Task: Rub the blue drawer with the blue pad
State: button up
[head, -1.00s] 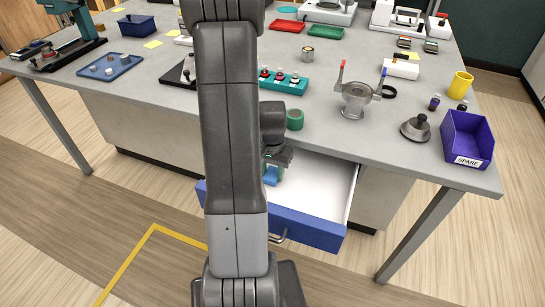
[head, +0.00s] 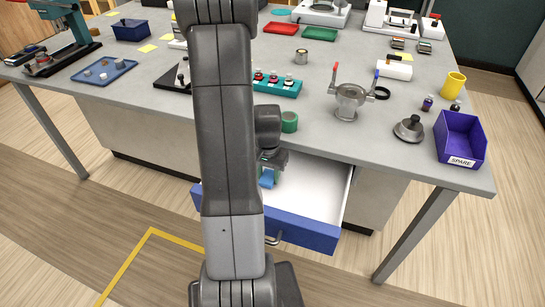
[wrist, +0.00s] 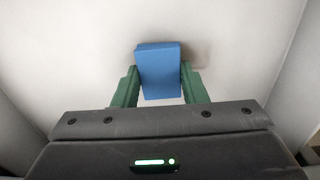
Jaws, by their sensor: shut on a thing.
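The blue drawer (head: 306,233) is pulled out from under the bench, with a blue front, a metal handle and a white inside. My gripper (wrist: 160,84) has green fingers shut on the blue pad (wrist: 159,62), one finger on each side. In the head view the pad (head: 267,179) shows as a small blue patch inside the open drawer, below the bench top. The wrist view shows the pad over the white drawer floor (wrist: 85,50) with a faint shadow beside it. I cannot tell whether it touches the floor. My arm hides the drawer's left part.
The grey bench top (head: 330,135) overhangs the drawer's back. Near its edge stand a green tape roll (head: 289,122), a metal funnel-like fitting (head: 348,101), a grey knobbed weight (head: 409,129) and a purple SPARE bin (head: 461,139). The floor in front of the drawer is clear.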

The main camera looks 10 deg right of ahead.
jog(key=r, duration=0.2)
jog(key=r+p, duration=0.1)
jog(key=shift+w+a, duration=0.15)
jog(key=shift+a, duration=0.1)
jog(key=shift+r+p, duration=1.65)
jog(key=shift+r, duration=0.65)
jog(key=shift+d+r+p, duration=0.1)
jog(key=shift+p, duration=0.2)
